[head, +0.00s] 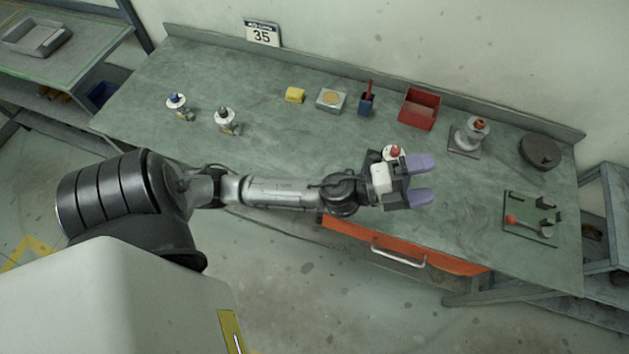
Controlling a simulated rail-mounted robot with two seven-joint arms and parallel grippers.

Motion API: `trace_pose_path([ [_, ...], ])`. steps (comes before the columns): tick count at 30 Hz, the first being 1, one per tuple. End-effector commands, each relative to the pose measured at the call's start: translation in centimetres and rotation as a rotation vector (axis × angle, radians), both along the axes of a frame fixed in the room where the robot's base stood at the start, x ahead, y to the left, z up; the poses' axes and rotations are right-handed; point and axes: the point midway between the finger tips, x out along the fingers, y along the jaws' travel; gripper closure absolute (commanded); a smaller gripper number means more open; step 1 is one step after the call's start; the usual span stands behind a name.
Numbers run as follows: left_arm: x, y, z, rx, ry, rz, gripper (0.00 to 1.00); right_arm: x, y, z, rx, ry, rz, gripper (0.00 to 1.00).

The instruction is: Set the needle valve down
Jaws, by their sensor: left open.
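My left gripper (426,181) is open over the middle front of the workbench, its purple fingers pointing right with a gap between them and nothing seen in it. A valve with a red knob (393,152) shows just behind the gripper. The gripper hides most of its body, and I cannot tell whether they touch. Two more small valves stand at the left of the bench, one with a blue knob (177,100) and one with a brownish knob (223,114). I cannot tell for certain which is the needle valve. My right gripper is not in view.
At right stand a mounted valve body (470,134), a dark round disc (540,151) and a green fixture plate (520,234). The bench's (290,140) centre-left is clear.

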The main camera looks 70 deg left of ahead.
Motion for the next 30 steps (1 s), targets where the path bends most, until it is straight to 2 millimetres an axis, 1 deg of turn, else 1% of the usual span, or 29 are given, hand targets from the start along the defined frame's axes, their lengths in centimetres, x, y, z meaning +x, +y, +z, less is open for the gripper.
trace_pose_path([
  [1,-0.8,1.3,-1.7,-0.137,0.115,0.1,0.07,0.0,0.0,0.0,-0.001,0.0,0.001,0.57],
  [2,-1.3,2.2,-2.8,-0.212,0.186,0.161,0.07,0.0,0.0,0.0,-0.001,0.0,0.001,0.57],
  [3,-2.2,3.3,-4.4,-0.306,0.288,0.239,0.07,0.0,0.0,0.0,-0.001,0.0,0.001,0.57],
  [5,-4.0,4.5,-7.3,-0.433,0.45,0.351,0.07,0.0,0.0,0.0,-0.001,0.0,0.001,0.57],
  [6,-5.4,5.1,-9.3,-0.506,0.562,0.421,0.07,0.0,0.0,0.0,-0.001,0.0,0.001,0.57],
  [8,-8.0,5.6,-12.1,-0.598,0.728,0.515,0.07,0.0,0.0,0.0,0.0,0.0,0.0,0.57],
  [9,-9.8,5.7,-13.7,-0.651,0.836,0.567,0.07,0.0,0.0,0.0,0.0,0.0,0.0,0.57],
  [11,-12.6,5.5,-15.8,-0.714,0.991,0.635,0.07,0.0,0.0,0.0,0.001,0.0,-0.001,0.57],
  [12,-14.5,5.2,-17.0,-0.748,1.086,0.674,0.07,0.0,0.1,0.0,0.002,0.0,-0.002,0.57],
  [13,-15.8,5.0,-17.7,-0.77,1.153,0.697,0.07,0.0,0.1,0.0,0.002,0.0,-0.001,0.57],
  [15,-18.5,4.4,-18.9,-0.807,1.289,0.742,0.07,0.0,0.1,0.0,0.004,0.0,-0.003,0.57],
  [18,-21.6,3.6,-19.9,-0.837,1.436,0.78,0.07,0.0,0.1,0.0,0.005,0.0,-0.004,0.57],
  [21,-23.4,3.1,-20.3,-0.851,1.524,0.8,0.07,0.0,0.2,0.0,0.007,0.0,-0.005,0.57],
  [24,-24.3,2.8,-20.5,-0.856,1.568,0.809,0.07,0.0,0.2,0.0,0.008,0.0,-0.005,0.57],
  [30,-24.4,2.7,-20.5,-0.856,1.576,0.81,0.07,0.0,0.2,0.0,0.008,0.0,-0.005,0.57],
])
